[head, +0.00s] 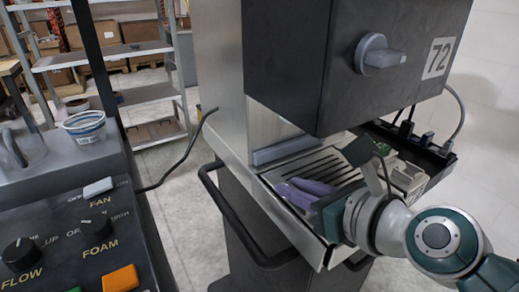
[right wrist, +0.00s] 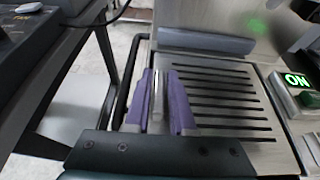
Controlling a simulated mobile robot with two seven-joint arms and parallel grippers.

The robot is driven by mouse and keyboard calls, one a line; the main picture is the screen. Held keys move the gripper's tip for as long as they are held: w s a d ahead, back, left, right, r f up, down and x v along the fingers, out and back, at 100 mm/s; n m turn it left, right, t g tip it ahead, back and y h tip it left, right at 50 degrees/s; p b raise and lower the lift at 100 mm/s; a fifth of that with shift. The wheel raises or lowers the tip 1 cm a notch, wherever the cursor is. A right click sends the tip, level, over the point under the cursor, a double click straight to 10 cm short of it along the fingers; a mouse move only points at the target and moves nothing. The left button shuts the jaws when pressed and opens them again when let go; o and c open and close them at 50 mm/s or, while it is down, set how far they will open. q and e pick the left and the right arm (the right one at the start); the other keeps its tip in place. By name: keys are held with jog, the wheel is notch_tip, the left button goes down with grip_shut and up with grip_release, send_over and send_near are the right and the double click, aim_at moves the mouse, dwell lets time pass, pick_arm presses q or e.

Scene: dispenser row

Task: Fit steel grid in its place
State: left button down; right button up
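The steel grid (head: 328,165) is a flat metal plate with dark parallel slots, at the front of the machine marked 72. It also shows in the right wrist view (right wrist: 225,92), lying over the tray (head: 262,162). My right gripper (head: 305,192) reaches in from the right with its purple fingers at the grid's near left side. In the right wrist view the fingers (right wrist: 160,92) are close together, with a bright metal piece of the grid between them. The fingers and gripper body hide part of the grid. I cannot tell if it sits flush. My left gripper is not in view.
The dark box with a grey knob (head: 380,55) overhangs the grid. A bluish-grey bar (head: 285,150) runs along its back. A lit ON switch (right wrist: 297,80) is to its right. A black rail (head: 235,220) and a control panel (head: 70,225) with a cup (head: 85,125) stand left.

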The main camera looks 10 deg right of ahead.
jog(key=o, duration=0.4)
jog(key=shift+s, duration=0.1)
